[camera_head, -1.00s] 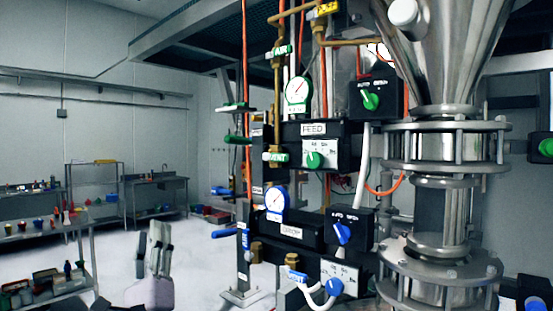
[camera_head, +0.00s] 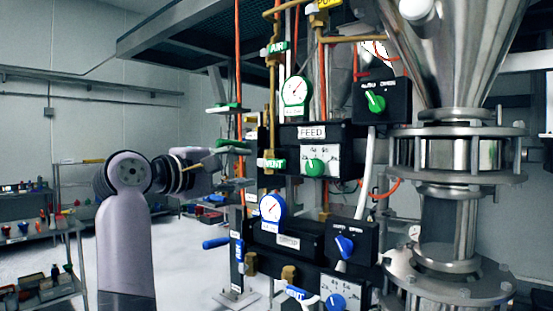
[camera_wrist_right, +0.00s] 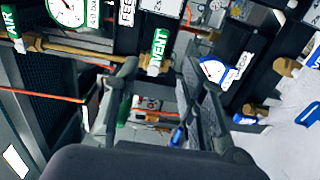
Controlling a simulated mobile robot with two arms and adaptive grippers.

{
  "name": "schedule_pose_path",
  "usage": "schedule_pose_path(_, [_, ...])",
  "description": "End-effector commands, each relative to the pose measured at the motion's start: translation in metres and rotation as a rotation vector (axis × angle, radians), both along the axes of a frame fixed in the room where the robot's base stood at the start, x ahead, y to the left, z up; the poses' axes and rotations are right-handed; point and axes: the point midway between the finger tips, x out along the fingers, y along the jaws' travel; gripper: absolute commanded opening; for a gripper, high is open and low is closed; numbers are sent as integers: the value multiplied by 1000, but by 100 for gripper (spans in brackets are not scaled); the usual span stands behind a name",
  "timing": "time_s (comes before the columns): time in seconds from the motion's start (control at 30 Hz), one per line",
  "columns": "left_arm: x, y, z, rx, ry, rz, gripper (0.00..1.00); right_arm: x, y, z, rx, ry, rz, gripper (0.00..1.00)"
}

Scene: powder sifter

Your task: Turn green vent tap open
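The green vent tap (camera_head: 272,163), marked VENT, sits on a brass pipe left of the FEED block in the head view. In the right wrist view the vent tap (camera_wrist_right: 157,50) lies just ahead of the fingertips, near the middle of the gap. My right gripper (camera_head: 238,168) points right, to the left of the tap in the head view. Its two fingers (camera_wrist_right: 161,70) are apart with nothing clearly held between them. A green part (camera_wrist_right: 124,108) shows beside the left finger. Whether a finger touches the tap cannot be told. My left gripper is not in view.
A green AIR tap (camera_head: 277,47) and a gauge (camera_head: 295,91) are above the vent tap. A blue-rimmed gauge (camera_head: 271,207) and a blue VENT tap (camera_head: 299,293) are below. Green dial knobs (camera_head: 315,167) are to the right. The steel sifter (camera_head: 450,155) stands far right.

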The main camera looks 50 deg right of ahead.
Motion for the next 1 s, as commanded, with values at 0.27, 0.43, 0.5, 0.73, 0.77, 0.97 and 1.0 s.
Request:
schedule_pose_path(0.27, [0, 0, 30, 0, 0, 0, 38, 4, -63, 5, -1, 3, -6, 38])
schedule_pose_path(0.43, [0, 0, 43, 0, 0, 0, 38, 7, -94, 4, -2, 2, -5, 38])
schedule_pose_path(0.5, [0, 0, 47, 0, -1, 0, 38, 8, -103, 4, -3, 3, -3, 38])
schedule_pose_path(0.73, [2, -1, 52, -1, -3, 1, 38, 10, -118, 0, -1, 3, -1, 38])
schedule_pose_path(0.77, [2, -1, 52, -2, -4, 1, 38, 10, -119, 0, -1, 3, -1, 38])
schedule_pose_path(0.97, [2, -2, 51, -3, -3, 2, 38, 10, -119, 0, -2, 2, -1, 38])
schedule_pose_path(1.0, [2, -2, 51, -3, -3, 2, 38, 10, -119, 0, -2, 2, -1, 38])
